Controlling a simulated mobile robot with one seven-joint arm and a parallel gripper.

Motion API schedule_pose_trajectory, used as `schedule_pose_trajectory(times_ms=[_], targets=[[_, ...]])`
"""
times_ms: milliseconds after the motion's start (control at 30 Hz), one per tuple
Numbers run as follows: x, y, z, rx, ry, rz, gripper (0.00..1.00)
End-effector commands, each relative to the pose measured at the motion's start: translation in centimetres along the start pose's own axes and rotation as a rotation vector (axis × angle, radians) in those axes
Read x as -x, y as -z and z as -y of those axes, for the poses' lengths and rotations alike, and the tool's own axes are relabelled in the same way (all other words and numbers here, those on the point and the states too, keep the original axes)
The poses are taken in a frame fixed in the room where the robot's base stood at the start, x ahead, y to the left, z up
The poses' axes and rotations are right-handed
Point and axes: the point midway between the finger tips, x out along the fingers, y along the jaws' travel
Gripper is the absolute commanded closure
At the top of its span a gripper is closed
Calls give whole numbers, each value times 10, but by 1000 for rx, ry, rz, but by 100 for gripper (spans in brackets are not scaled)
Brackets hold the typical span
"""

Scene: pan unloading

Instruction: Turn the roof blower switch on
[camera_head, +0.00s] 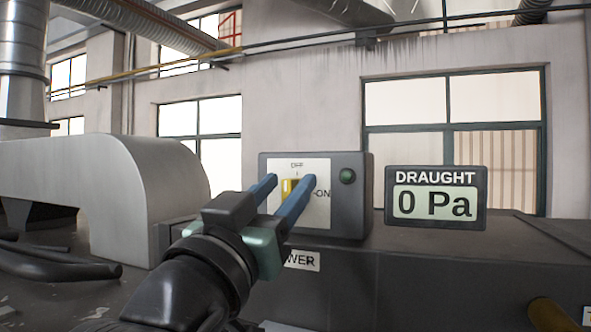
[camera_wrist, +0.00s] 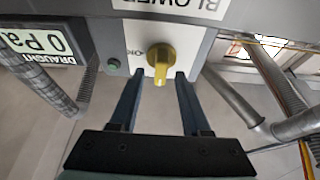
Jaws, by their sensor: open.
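The roof blower switch is a yellow rotary knob (camera_head: 289,188) on the white plate of a dark box. It stands upright under the OFF mark, with ON to its right. It also shows in the wrist view (camera_wrist: 160,60), where the picture is upside down. My gripper (camera_head: 288,182) is open, its two blue fingers pointing at the plate. In the wrist view its fingertips (camera_wrist: 158,76) lie to either side of the knob's handle, and nothing is held. Whether a finger touches the knob I cannot tell.
A dark green lamp (camera_head: 347,176) sits on the box right of the plate. A draught display (camera_head: 435,198) beside the box reads 0 Pa. A large grey duct (camera_head: 120,190) stands to the left. Pipes run along the wall behind.

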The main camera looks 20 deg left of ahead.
Motion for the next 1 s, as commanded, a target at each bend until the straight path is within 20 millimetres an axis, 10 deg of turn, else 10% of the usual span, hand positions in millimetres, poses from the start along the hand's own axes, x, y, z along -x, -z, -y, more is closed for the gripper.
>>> schedule_pose_trajectory(times_ms=[300, 567, 1000], targets=[[-2, -1, 0, 0, 0, 0, 54], [-2, 0, 0, 0, 0, 0, 100], [-1, -4, 0, -48, -20, 2, 100]])
